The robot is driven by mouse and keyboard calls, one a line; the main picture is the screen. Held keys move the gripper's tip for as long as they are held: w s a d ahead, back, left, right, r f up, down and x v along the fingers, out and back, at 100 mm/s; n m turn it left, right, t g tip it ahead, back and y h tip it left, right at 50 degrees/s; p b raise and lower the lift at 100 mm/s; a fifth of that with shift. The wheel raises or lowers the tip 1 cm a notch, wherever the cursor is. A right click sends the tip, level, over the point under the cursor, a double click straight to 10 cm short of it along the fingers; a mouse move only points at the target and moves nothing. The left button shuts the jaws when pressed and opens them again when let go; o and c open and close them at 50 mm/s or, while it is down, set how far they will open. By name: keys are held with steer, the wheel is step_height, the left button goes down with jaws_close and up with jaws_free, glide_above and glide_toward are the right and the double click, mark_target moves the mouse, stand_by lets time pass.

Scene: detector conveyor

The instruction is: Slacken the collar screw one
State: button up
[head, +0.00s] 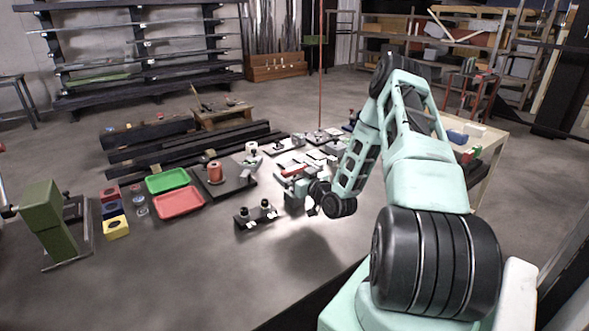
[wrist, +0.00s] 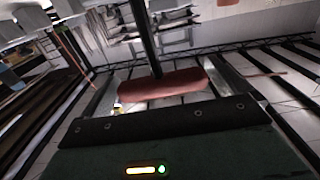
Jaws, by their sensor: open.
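I cannot single out collar screw one in either view. My gripper (head: 291,186) is low over the work area, by a red part (head: 293,171). In the wrist view, my open gripper (wrist: 163,84) shows its dark palm edge at the bottom. A rounded red bar (wrist: 165,92) lies across between the finger sides, with a dark rod (wrist: 144,38) rising beyond it. I cannot tell whether the bar touches the fingers.
A green tray (head: 167,180) and a red tray (head: 179,202) lie to the left, with a red spool (head: 214,172) on a dark plate. Small coloured blocks (head: 115,228) and a green machine (head: 46,222) stand further left.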

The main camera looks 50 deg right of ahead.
steer(key=shift+w, duration=0.15)
steer(key=c, duration=0.8)
steer(key=shift+o, duration=0.2)
step_height(320, 180, up, 9)
steer(key=b, duration=0.2)
steer(key=shift+b, duration=0.35)
steer(key=shift+r, duration=0.25)
steer(key=w+a+n+y+p, duration=0.1)
steer(key=w+a+n+y, duration=0.1)
steer(key=a, duration=0.7)
steer(key=w+a+r+n+y+p, duration=0.1)
steer(key=w+a+y, duration=0.1)
steer(key=a, duration=0.7)
steer(key=shift+w+r+n+t+y+p, duration=0.2)
steer(key=shift+n+t+y+p, duration=0.15)
steer(key=shift+y, duration=0.45)
